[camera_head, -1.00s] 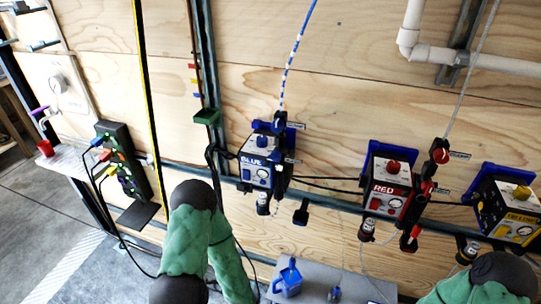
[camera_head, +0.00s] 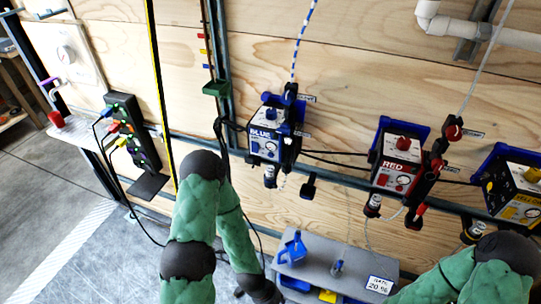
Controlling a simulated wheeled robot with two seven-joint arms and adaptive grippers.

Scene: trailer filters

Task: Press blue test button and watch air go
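The blue filter unit (camera_head: 266,138), marked BLUE, hangs on the wooden wall a little left of the red one. A blue knob (camera_head: 271,114) is on its top and a small blue patch shows on its front face. A blue and white striped line (camera_head: 298,45) runs up from it. My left arm, in a green sleeve, stands in front of the wall to the left of the unit; its gripper is not visible. My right arm enters at the lower right corner; its gripper is not visible either.
The red unit (camera_head: 396,168) and yellow unit (camera_head: 515,193) hang to the right. A grey shelf box (camera_head: 325,256) below carries a blue jug (camera_head: 292,248) and a card (camera_head: 379,285). A black socket strip (camera_head: 134,137) with coloured plugs is at left. White pipe (camera_head: 475,29) crosses upper right.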

